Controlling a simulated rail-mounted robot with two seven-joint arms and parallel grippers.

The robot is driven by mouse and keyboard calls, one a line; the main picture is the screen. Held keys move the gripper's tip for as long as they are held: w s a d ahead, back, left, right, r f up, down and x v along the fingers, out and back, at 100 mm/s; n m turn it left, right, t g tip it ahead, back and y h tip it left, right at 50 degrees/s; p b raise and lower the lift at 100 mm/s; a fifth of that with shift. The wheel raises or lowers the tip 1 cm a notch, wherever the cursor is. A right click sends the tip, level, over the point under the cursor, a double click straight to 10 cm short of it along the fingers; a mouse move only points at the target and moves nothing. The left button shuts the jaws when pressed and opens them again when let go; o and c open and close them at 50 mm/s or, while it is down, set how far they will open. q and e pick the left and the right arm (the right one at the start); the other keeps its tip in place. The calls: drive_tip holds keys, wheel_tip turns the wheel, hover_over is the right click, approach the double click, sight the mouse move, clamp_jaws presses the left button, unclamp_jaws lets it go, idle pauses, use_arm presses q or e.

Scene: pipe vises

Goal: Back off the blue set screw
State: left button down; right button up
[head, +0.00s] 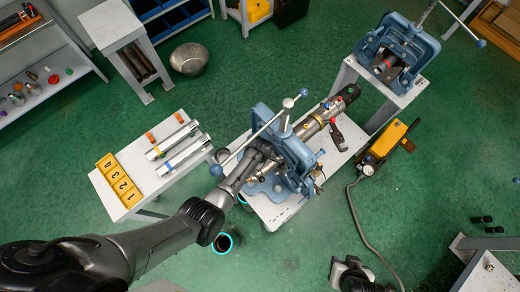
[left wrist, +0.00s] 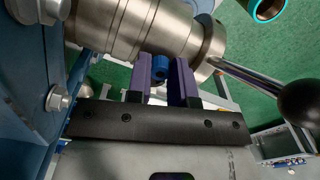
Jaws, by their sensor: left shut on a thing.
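The blue set screw (left wrist: 159,68) sits on the side of a silver steel cylinder (left wrist: 130,28) in the left wrist view. My left gripper (left wrist: 160,62) has its two purple fingers on either side of the screw and is shut on it. In the head view my left gripper (head: 263,152) reaches in at the near side of the middle blue pipe vise (head: 285,150). The screw is hidden there by the gripper and the vise. My right gripper (head: 353,272) is at the bottom edge, dark and away from the vise. Its fingers are not clear.
A bar handle with a black ball (left wrist: 300,102) stands close right of the fingers. A white side table (head: 125,210) holds a yellow numbered tray (head: 118,180) and two tools. A second vise (head: 397,45) stands back right. A yellow pump (head: 385,142) with a hose lies right.

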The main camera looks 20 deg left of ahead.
use_arm(q)
drive_tip(key=shift+f, duration=0.15)
idle(0.3)
drive_tip(key=c, duration=1)
unclamp_jaws()
drive_tip(key=shift+r, duration=0.6)
wheel_tip(320, 180, up, 5)
drive_tip(key=shift+f, duration=0.1)
drive_tip(key=shift+r, duration=0.85)
drive_tip(key=shift+a, duration=0.15)
